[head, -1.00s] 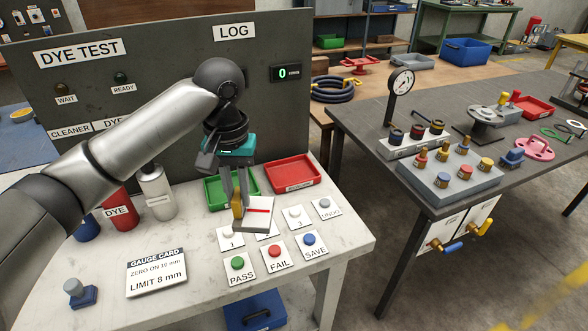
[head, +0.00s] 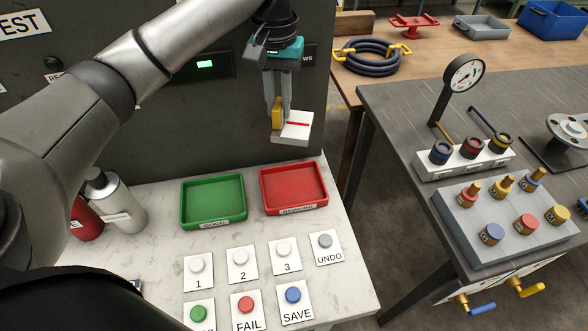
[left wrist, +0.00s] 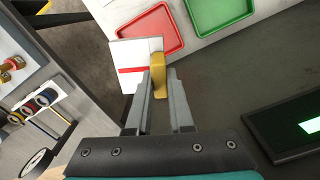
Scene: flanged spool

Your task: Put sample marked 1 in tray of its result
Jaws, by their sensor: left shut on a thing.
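My left gripper (head: 279,112) is shut on the yellow tab of the sample (head: 298,124), a white plate with a red line across it. It holds the sample in the air, above the back of the red tray (head: 322,203) as the head view shows it. No number is readable on the sample. In the left wrist view the sample (left wrist: 128,52) hangs at the fingertips, overlapping the red tray (left wrist: 168,15). My right gripper is out of view.
Buttons marked 1 (head: 197,266), 2 (head: 240,258) and 3 (head: 284,250), plus UNDO, FAIL and SAVE, stand in front of the trays. Bottles (head: 120,205) stand at left. A lit green screen (head: 205,64) is on the panel. A dark bench with a dial gauge (head: 463,75) is at right.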

